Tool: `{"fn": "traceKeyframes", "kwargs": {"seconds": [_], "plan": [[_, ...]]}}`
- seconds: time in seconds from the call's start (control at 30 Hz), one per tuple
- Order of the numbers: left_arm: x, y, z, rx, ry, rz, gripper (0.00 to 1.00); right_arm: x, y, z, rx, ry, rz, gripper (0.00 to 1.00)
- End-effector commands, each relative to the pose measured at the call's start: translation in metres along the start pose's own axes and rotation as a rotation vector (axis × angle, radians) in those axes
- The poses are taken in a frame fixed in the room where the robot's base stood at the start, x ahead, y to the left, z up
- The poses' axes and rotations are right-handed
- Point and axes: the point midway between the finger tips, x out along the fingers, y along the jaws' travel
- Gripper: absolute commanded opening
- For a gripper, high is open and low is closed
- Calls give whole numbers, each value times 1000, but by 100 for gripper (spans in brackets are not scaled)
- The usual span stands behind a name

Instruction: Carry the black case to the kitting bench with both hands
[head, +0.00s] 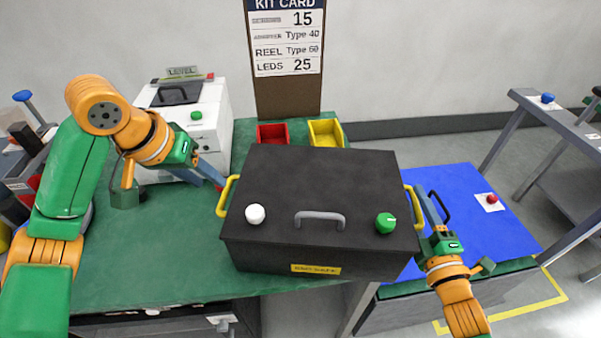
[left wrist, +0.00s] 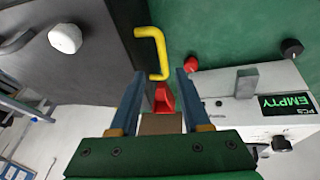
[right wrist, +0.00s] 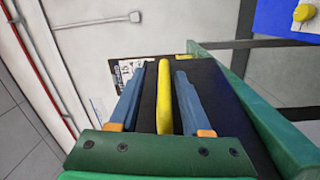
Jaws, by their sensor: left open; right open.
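The black case (head: 315,190) is at the front right of the green bench top (head: 140,250), overlapping its edge in the head view. Its lid has a white knob, a green knob and a grey handle. A yellow handle is on each side.
A red bin (head: 272,135) and a yellow bin (head: 326,133) stand behind the case under a kit card board (head: 287,95). A white machine (head: 190,120) stands at the back left. A blue mat (head: 465,215) lies to the right. A grey table (head: 560,125) stands further right.

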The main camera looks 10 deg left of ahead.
Motion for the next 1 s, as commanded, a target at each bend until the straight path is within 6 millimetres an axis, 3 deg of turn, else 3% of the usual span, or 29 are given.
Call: {"fn": "traceKeyframes", "kwargs": {"seconds": [0.5, 0.67, 1.0], "plan": [[-1, 0, 0, -1, -1, -1, 47, -109, -1, -1, 1, -2, -2, 48], [-1, 0, 0, -1, -1, -1, 47, -119, 0, -2, -1, 1, 1, 48], [-1, 0, 0, -1, -1, -1, 47, -120, 1, -2, -1, 1, 1, 48]]}}
